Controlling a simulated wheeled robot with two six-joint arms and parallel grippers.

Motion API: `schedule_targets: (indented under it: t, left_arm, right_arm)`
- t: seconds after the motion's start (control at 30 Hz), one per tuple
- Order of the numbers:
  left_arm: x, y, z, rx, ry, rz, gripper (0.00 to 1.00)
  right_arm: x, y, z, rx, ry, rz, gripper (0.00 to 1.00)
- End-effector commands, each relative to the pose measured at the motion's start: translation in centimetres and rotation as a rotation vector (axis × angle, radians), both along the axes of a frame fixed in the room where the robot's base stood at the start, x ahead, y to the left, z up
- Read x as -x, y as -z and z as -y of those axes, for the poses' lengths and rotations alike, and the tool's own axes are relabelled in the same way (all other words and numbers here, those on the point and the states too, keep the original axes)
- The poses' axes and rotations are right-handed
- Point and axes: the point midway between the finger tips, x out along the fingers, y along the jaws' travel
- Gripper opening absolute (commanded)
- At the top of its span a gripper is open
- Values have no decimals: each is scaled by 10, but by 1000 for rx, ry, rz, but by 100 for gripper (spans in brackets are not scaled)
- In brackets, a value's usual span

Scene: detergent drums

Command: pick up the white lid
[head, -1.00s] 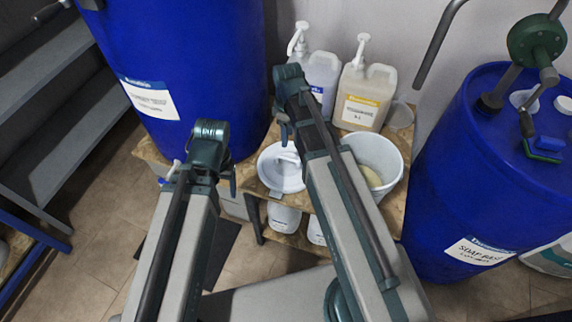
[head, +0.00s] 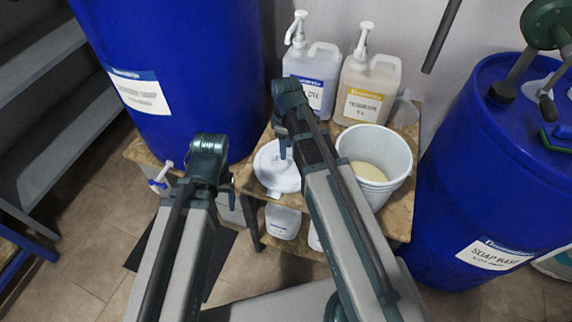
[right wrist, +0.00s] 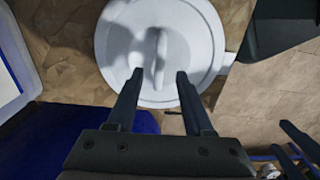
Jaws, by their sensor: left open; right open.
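The white lid (head: 270,178), round with a raised bar handle, lies flat on the wooden table beside the white bucket; it also shows in the right wrist view (right wrist: 120,45). My right gripper (right wrist: 160,76) is open above the lid, one finger on each side of the handle (right wrist: 158,50) as seen from the wrist. I cannot tell whether the fingertips are down at handle height. In the head view my right gripper (head: 284,150) and forearm hide part of the lid. My left gripper (head: 231,186) is to the left, away from the lid, its fingers mostly hidden.
The open bucket (head: 398,160) with pale contents stands right of my right forearm. Two pump bottles (head: 310,78) (head: 366,88) stand at the table's back. Large blue drums flank the table, left (head: 180,60) and right (head: 460,170). White containers (head: 283,222) sit on the lower shelf.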

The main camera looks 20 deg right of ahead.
Motion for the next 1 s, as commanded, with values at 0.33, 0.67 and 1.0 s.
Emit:
schedule_targets:
  t: [0.33,0.67,1.0]
  left_arm:
    - [0,45,0,0,0,0,69]
    - [0,47,0,0,0,0,69]
    - [0,47,0,0,0,0,69]
  right_arm:
    - [0,45,1,0,0,0,52]
    - [0,47,1,0,0,0,52]
    - [0,47,1,0,0,0,0]
